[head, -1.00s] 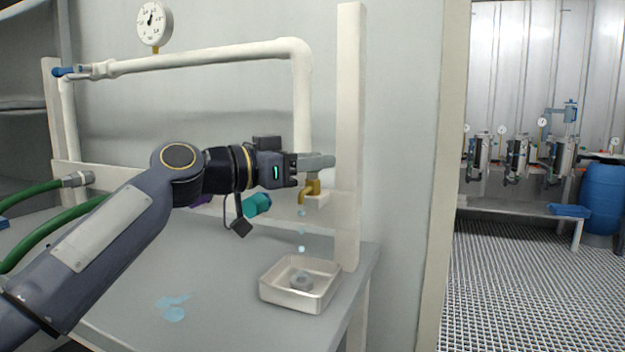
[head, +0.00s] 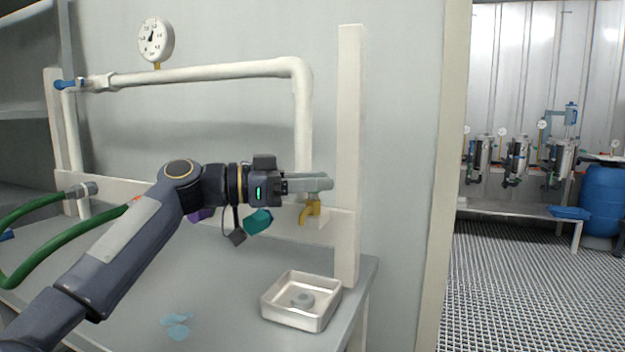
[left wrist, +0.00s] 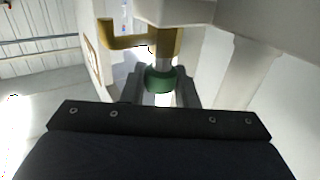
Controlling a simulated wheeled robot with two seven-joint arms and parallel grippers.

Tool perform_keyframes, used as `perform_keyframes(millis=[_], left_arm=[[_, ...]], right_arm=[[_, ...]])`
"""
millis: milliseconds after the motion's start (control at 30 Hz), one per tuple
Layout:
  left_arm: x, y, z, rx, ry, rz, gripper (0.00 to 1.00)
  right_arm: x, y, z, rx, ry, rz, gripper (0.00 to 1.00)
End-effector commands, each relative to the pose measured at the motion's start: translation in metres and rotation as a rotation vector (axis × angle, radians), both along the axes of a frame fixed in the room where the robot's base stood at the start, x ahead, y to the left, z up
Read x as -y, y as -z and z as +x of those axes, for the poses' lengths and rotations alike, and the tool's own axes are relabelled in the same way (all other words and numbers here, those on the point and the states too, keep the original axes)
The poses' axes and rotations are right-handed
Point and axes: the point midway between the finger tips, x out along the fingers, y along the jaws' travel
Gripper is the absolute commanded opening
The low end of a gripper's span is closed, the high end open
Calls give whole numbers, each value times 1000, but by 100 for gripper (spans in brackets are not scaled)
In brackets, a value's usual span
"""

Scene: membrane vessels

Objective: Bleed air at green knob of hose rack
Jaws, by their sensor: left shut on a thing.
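The green knob (left wrist: 161,80) shows in the left wrist view, on a brass valve (left wrist: 165,42) with a side spout (left wrist: 120,41). My left gripper (left wrist: 160,92) is shut on the knob, one finger on each side. In the head view my left gripper (head: 322,184) reaches in from the left to the lower end of the white pipe, just above the brass spout (head: 310,211). Its fingers hide the knob there. No drops show under the spout. My right gripper is in neither view.
A water puddle (head: 176,324) lies on the bench. The white pipe (head: 200,72) carries a gauge (head: 156,40). Green hoses (head: 50,245) lie at the left.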

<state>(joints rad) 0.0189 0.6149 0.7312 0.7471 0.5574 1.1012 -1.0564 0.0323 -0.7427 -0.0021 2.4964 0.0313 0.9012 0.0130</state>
Motion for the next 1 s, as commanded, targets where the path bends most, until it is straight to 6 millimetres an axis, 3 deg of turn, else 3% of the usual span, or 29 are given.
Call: perform_keyframes(millis=[133, 167, 300, 633, 1000], left_arm=[[0, 0, 0, 0, 0, -2, 4], [0, 0, 0, 0, 0, -2, 29], [0, 0, 0, 0, 0, -1, 47], [-4, 0, 0, 0, -2, 0, 47], [-62, -1, -10, -1, -4, -1, 47]], right_arm=[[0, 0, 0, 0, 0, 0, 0], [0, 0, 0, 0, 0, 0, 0], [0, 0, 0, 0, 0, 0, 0], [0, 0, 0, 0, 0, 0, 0], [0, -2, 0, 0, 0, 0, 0]])
